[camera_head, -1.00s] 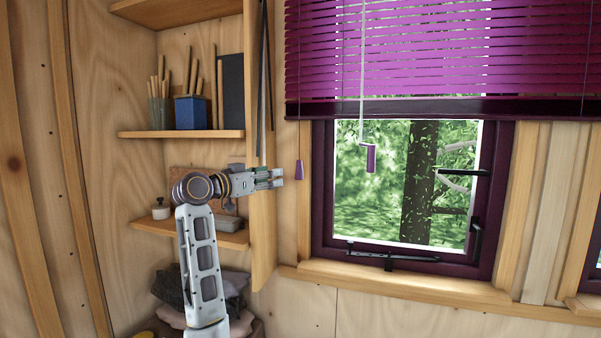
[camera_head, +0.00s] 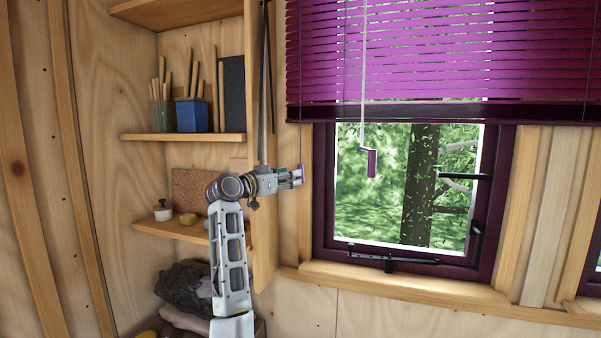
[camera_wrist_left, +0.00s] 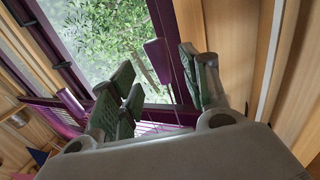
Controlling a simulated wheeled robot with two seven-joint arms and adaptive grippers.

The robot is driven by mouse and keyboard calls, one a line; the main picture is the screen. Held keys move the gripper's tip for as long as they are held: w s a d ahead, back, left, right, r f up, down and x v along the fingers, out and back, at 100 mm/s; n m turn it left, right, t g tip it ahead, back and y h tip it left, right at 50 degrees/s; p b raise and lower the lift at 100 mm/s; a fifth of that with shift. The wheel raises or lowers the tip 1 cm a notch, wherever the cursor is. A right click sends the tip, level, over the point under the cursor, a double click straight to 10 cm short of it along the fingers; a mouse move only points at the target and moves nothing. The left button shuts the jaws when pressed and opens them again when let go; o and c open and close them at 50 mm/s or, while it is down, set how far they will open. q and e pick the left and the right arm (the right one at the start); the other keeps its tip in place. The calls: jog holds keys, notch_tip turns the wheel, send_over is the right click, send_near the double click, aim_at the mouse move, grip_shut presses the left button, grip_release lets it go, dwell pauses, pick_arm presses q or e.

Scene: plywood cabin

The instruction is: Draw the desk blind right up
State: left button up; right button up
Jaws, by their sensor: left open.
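The purple slatted blind (camera_head: 430,60) hangs over the upper part of the window, and its dark bottom rail (camera_head: 430,111) is above the middle of the pane. A small purple cord pull (camera_head: 302,169) hangs left of the window frame. My left gripper (camera_head: 298,177) is open at the cord pull, whose lower part is partly hidden by the fingers. In the left wrist view the pull (camera_wrist_left: 157,60) shows between the spread fingers (camera_wrist_left: 158,82); I cannot tell whether they touch it. A purple crank handle (camera_head: 371,163) hangs before the pane on a pale rod. My right gripper is out of view.
Shelves with a blue pot (camera_head: 192,115) and sticks stand left of the window. The shelf unit's upright edge (camera_head: 263,220) is close beside my left wrist. A wooden sill (camera_head: 400,284) and black window stays (camera_head: 388,258) are below and right.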

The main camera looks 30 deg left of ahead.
pick_arm(q)
jog(key=w, duration=0.1)
jog(key=w+p, duration=0.1)
jog(key=w, duration=0.2)
jog(key=shift+w+d+r, duration=0.1)
jog(key=shift+w+d, duration=0.25)
jog(key=shift+d, duration=0.05)
jog(key=shift+w+p, duration=0.4)
jog(key=shift+w, duration=0.15)
jog(key=shift+w+d, duration=0.1)
jog(key=shift+w, duration=0.1)
grip_shut()
